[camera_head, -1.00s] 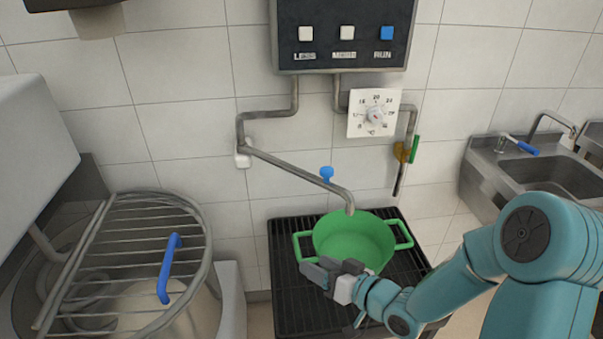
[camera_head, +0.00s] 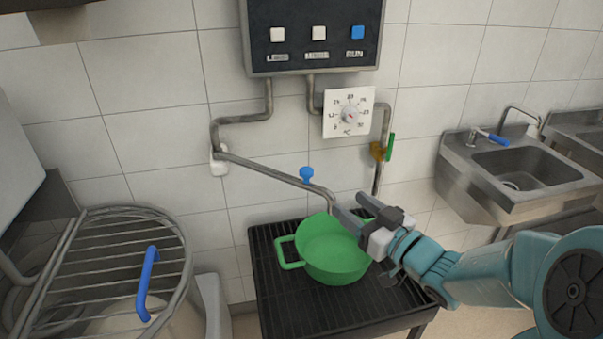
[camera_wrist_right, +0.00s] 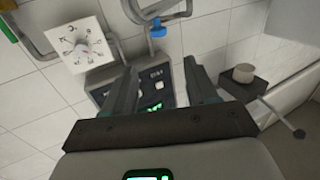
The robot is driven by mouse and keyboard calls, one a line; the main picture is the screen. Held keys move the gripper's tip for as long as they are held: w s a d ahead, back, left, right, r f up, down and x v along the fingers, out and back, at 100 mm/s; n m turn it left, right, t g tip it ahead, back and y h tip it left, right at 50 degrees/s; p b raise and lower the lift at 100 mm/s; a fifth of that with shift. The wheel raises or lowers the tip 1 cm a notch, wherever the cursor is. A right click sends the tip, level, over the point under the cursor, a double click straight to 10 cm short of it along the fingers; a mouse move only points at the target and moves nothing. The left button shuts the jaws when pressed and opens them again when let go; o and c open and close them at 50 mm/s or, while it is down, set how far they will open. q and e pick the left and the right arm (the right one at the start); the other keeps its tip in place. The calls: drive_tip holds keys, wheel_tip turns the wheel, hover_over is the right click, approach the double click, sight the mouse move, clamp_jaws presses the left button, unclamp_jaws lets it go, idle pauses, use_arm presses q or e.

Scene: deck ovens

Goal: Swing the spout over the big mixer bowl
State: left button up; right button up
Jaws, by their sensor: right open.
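The spout (camera_head: 275,175) is a grey metal pipe on the wall. It slopes down to the right, with its bent end above the green pot. A blue knob (camera_head: 306,174) stands on it; the knob also shows in the right wrist view (camera_wrist_right: 158,28), beyond the fingertips. The big mixer bowl (camera_head: 118,318) is at the lower left, mostly hidden under a wire guard (camera_head: 115,250) with a blue handle (camera_head: 147,285). My right gripper (camera_head: 353,207) is open and empty, just right of the spout's end and below the knob. My left gripper is not in view.
The green pot (camera_head: 330,262) sits on a black grated stand (camera_head: 285,310), below my right gripper. A control panel (camera_head: 315,35) and a white dial (camera_head: 348,113) are on the wall above. A sink (camera_head: 515,170) is at the right.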

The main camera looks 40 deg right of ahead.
sight(310, 175)
drive_tip(key=w, duration=0.5)
drive_tip(key=w+d+p, duration=0.1)
drive_tip(key=w, duration=0.4)
drive_tip(key=w+d+p, duration=0.1)
drive_tip(key=w, duration=0.5)
drive_tip(key=shift+f, duration=0.1)
clamp_jaws()
